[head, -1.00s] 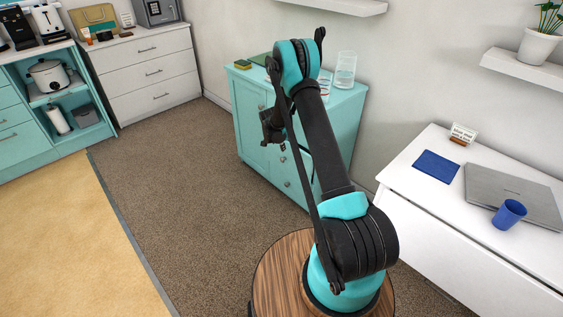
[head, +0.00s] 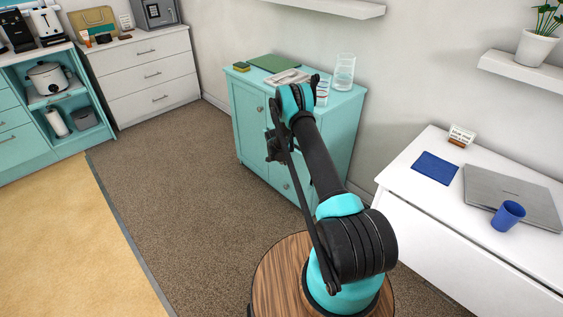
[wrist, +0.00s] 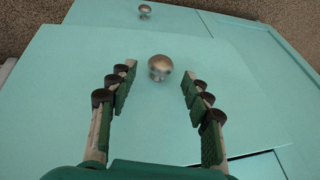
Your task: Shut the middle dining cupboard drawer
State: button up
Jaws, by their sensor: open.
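The teal dining cupboard (head: 250,120) stands against the back wall in the head view, with my arm in front of its drawers. In the wrist view a teal drawer front (wrist: 75,75) fills the middle, its round metal knob (wrist: 160,67) lying between my fingertips. This front appears to stand out from the face around it, but how far I cannot tell. Another knob (wrist: 145,11) shows on the front near the top of that view. My gripper (wrist: 158,84) is open, fingers either side of the knob; contact is unclear. In the head view the arm largely hides the drawers.
The cupboard top holds a glass (head: 344,72), a green flat item (head: 274,63) and a sponge (head: 241,67). A white desk (head: 410,200) with a laptop (head: 510,193) and blue cup (head: 508,215) stands right. Carpet (head: 160,180) to the left is clear.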

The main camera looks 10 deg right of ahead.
jog(key=shift+x, duration=1.3)
grip_shut()
